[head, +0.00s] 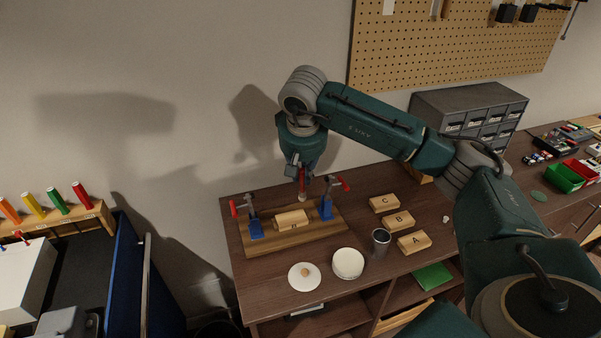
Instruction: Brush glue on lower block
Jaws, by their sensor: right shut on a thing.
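My right gripper (299,168) is above the wooden clamping board (265,268) and points down. It is shut on a brush (302,185), whose red part and pale lower end show below the fingers. A pale wooden block (291,219) lies on the board between two blue clamps with red handles, the left clamp (256,230) and the right clamp (326,209). The brush tip is just behind and above the block; I cannot tell whether it touches. A round white pot (348,263) stands in front of the board, with a white knobbed lid (305,276) beside it. My left gripper is not seen.
Wooden blocks marked C (384,203), B (398,221) and A (414,243) lie to the right of the board. A metal cup (380,243) stands near the table's front edge. A grey drawer cabinet (468,112) stands at the back right.

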